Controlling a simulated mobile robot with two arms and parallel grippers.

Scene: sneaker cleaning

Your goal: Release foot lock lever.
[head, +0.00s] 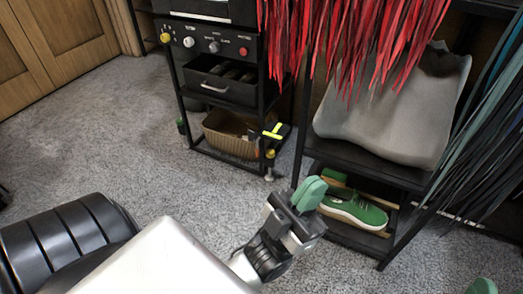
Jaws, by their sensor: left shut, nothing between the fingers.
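A black wheeled cart (182,92) stands at the upper middle on the grey carpet. A bright yellow lever-like piece (272,135) with black parts shows at the cart's lower right corner, and a smaller yellow piece (270,153) is just below it. I cannot tell for sure which is the foot lock lever, or its position. My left gripper (309,193), with green fingers, is shut and empty. It is in front of the shelf, to the lower right of the yellow pieces and apart from them. Only a green tip, likely of my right gripper (482,286), shows at the bottom right edge.
The cart holds a control panel (208,42), a drawer (217,86) and a basket (229,142). A rack to the right holds a green sneaker (352,210) and a grey moulded piece (390,115). Red strips (350,35) hang above. Carpet (110,140) left of the cart is clear.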

